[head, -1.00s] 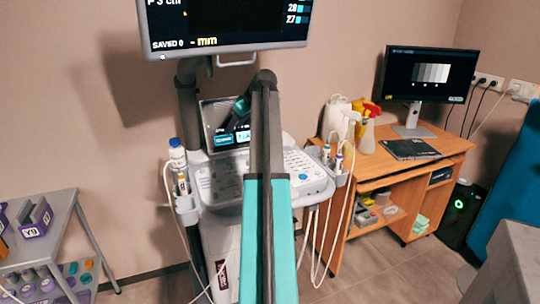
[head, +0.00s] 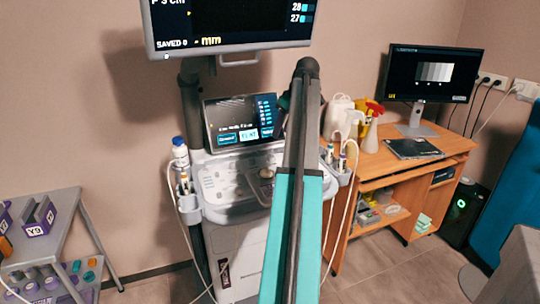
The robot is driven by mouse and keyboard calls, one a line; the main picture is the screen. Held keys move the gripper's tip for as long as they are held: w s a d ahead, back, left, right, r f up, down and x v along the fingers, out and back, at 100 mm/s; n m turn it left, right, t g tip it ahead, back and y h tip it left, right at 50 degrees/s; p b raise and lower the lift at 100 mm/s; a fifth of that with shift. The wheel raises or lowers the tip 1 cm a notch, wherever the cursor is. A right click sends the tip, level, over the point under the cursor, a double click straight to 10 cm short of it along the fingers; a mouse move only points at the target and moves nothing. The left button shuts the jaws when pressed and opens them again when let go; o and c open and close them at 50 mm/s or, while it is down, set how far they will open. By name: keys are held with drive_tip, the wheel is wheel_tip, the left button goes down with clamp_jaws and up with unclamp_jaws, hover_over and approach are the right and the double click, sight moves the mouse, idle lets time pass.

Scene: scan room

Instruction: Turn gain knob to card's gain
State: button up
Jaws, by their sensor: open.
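The ultrasound console (head: 222,183) stands in the middle, with its keys and small controls on a light panel. A small round control (head: 266,173) shows on the panel just left of my arm; I cannot tell whether it is the gain knob. The right part of the panel is hidden behind my arm. The lit touch screen (head: 240,122) stands above the panel. I cannot make out a card with a gain value. My arm runs up across the right of the console, and its far end bends down behind itself, so my gripper's fingers are hidden.
A large monitor (head: 230,25) hangs above the console. Bottles and probes sit in side holders, with cables hanging down. A grey shelf (head: 60,205) stands at left. A wooden desk (head: 395,167) with a second monitor (head: 434,74) stands at right. Some floor shows between.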

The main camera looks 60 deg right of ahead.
sight(271, 156)
drive_tip(key=x, duration=1.3)
drive_tip(key=shift+s+f, duration=0.1)
drive_tip(key=shift+f, duration=0.05)
